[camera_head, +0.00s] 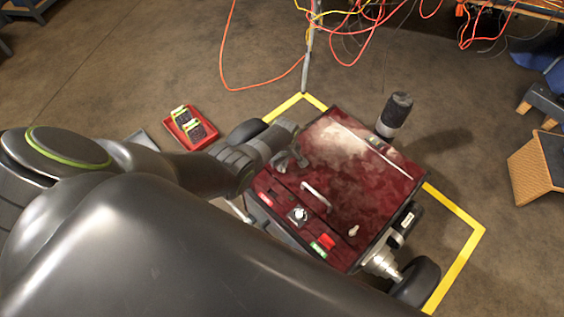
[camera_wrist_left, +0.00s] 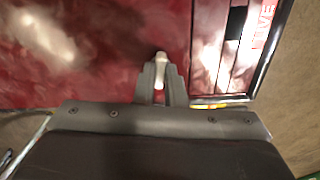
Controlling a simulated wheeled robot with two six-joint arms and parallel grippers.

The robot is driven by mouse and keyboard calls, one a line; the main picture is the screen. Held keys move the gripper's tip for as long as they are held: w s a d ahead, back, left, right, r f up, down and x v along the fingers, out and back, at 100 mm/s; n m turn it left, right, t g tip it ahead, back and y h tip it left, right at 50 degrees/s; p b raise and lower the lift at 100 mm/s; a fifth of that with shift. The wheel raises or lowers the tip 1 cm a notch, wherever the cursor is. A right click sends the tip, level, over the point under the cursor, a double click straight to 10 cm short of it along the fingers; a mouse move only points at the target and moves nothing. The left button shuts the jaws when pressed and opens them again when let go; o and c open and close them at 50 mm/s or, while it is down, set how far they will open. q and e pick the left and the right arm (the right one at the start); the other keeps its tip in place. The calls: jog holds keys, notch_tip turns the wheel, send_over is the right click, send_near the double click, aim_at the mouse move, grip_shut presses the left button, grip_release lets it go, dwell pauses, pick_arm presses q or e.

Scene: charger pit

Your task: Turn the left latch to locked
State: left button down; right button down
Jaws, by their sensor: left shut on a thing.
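The dark red, worn machine lid (camera_head: 345,165) lies inside a yellow floor outline in the head view. The latch's lower part is hidden by the fingers. A second pale latch (camera_head: 353,231) stands at the lid's near right, apart from my gripper. My right gripper is out of view.
A white handle (camera_head: 316,196), a round knob (camera_head: 298,215) and a red button (camera_head: 327,241) sit along the machine's front strip. A dark cylinder (camera_head: 395,112) stands at the back. A red tray (camera_head: 190,127) lies on the floor at left. Orange cables hang behind.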

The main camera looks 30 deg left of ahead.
pick_arm(q)
jog(key=shift+n, duration=0.9)
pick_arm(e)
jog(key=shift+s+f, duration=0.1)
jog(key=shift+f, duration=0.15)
pick_arm(q)
jog(key=c, duration=1.5)
grip_release()
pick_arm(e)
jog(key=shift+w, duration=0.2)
pick_arm(q)
jog(key=shift+r, duration=0.2)
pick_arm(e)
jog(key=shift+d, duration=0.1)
